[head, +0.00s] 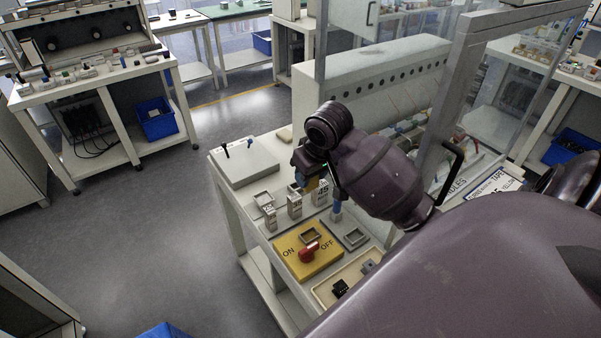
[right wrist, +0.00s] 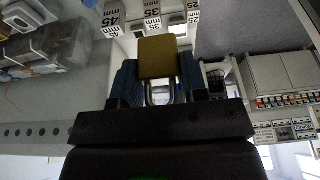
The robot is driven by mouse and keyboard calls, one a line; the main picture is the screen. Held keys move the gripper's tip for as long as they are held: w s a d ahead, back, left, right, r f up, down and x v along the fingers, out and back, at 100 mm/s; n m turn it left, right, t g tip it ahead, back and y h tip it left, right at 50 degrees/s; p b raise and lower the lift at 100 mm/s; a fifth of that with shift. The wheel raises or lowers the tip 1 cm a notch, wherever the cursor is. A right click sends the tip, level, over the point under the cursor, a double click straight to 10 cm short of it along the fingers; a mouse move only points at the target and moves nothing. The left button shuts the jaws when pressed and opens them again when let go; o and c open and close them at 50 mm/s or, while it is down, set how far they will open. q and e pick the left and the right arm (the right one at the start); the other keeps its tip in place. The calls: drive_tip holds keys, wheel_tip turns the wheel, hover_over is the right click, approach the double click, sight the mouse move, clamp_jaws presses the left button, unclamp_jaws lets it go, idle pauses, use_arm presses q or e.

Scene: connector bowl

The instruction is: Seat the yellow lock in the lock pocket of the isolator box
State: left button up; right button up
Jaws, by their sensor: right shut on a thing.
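The yellow lock (right wrist: 158,58) is in my right gripper (right wrist: 160,88), its shackle between the two blue fingers and its body standing out past the tips. In the head view the right gripper (head: 311,178) is above the bench, behind the isolator box, and the lock is mostly hidden there. The yellow isolator box (head: 290,262) lies on the bench with ON and OFF lettering and a red handle (head: 309,251). A square-framed pocket (head: 311,235) is on its top behind the handle; it looks empty. My left gripper is not in view.
A grey square frame (head: 354,237) lies right of the box. A beige tray (head: 325,293) with dark parts is in front.

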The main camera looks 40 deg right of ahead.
drive_tip(key=shift+d+f, duration=0.2)
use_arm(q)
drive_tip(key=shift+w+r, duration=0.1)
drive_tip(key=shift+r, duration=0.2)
use_arm(e)
wheel_tip(320, 180, down, 20)
drive_tip(key=shift+s+r, duration=0.1)
drive_tip(key=shift+r, duration=0.15)
drive_tip(key=shift+f, duration=0.1)
drive_tip(key=o, duration=1)
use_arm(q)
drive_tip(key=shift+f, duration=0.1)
use_arm(e)
drive_tip(key=v, duration=1.2)
